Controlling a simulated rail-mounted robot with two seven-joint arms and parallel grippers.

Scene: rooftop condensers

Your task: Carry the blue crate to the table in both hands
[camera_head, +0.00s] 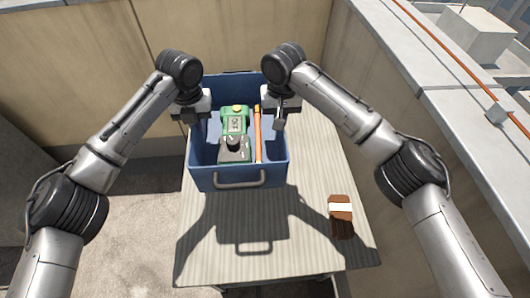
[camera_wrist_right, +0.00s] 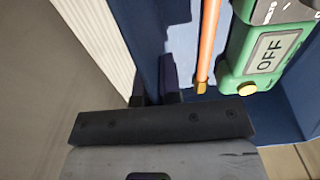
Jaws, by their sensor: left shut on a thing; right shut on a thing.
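The blue crate (camera_head: 210,180) is level over the grey ribbed table (camera_head: 305,235), with a grey handle on its near side. I cannot tell whether its base touches the tabletop. My left gripper (camera_head: 196,118) is shut on its left wall. My right gripper (camera_head: 280,120) is shut on its right wall; the right wrist view shows the dark fingers (camera_wrist_right: 156,92) on either side of the crate's wall (camera_wrist_right: 147,45). Inside lie a green and grey device (camera_head: 236,125) and an orange rod (camera_head: 258,135). The left fingertips are partly hidden.
A brown brush with a white band (camera_head: 340,210) lies on the table to the right of the crate. A tan wall (camera_head: 90,60) stands behind and a parapet (camera_head: 440,90) runs along the right. The table's near part is clear, with the crate's shadow on it.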

